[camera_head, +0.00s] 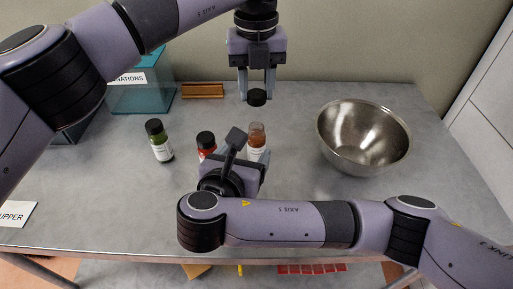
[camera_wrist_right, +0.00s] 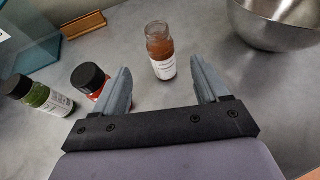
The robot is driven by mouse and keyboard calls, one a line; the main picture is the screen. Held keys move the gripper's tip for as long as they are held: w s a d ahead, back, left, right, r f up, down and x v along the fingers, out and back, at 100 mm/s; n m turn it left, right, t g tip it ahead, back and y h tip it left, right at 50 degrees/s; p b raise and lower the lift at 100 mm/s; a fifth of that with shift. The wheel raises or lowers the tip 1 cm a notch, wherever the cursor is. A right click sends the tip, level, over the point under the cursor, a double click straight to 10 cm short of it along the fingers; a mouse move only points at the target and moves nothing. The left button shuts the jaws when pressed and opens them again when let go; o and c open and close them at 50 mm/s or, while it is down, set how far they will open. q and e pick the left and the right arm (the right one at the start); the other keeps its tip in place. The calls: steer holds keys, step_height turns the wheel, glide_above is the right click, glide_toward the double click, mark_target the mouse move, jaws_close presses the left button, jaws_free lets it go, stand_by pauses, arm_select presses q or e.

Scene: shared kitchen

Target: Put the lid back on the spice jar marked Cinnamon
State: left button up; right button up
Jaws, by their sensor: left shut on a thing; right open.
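An open jar of brown powder (camera_head: 257,139) stands upright on the table without a lid. It also shows in the right wrist view (camera_wrist_right: 160,58); its label is too small to read. My left gripper (camera_head: 257,88) is shut on a black lid (camera_head: 257,98) and holds it in the air, above and apart from the jar in the picture. My right gripper (camera_wrist_right: 160,66) is open and low over the table. Its fingers point at the jar, one to each side of it, not touching it. In the head view my right wrist hides part of this gripper.
A red jar (camera_head: 206,140) with a black lid stands close left of my right gripper, and a green jar (camera_head: 161,143) farther left. A steel bowl (camera_head: 363,137) is at right. A teal bin (camera_head: 143,95) and a wooden block (camera_head: 202,91) stand at the back.

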mark_target(254, 141)
steer(key=x, duration=1)
jaws_close()
arm_select(q)
steer(key=shift+f, duration=2.5)
steer(key=shift+f, duration=0.9)
steer(key=shift+f, duration=0.6)
